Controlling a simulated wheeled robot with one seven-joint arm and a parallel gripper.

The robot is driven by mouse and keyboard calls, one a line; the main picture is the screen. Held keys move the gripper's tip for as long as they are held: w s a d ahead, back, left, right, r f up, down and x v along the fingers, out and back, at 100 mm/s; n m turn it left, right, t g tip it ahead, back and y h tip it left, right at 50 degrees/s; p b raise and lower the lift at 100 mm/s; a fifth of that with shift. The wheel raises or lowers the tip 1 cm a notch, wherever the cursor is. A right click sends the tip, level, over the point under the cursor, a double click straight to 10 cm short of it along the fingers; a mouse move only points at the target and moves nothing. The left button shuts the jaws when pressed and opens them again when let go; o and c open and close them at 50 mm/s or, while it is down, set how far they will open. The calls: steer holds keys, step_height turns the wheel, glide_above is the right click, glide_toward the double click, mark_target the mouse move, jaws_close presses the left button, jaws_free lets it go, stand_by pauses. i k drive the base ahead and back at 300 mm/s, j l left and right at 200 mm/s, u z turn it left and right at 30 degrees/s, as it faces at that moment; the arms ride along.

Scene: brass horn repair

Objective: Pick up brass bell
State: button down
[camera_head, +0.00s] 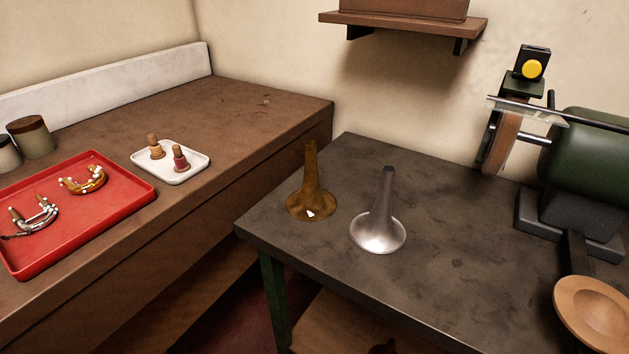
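The brass bell (311,188) is golden brown, with a wide flared rim and a narrow stem. It stands upright, rim down, on the dark metal-topped table (440,292), near the table's left edge. A silver bell (380,222) of similar shape stands upright just to its right and slightly nearer, apart from it. My gripper is not in view.
A green grinding machine (590,150) stands at the table's right, with a wooden bowl (596,312) near it. On the brown bench at left are a red tray (100,222) with horn parts, a white tray (190,172) and canisters (31,137). A shelf (400,24) hangs above.

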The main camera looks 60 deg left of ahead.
mark_target(309, 202)
steer(key=u, duration=0.4)
steer(key=j+u, duration=0.1)
steer(key=u, duration=0.65)
steer(key=j+u, duration=0.1)
steer(key=u, duration=0.25)
steer(key=i+z, duration=0.7)
steer(key=z, duration=0.2)
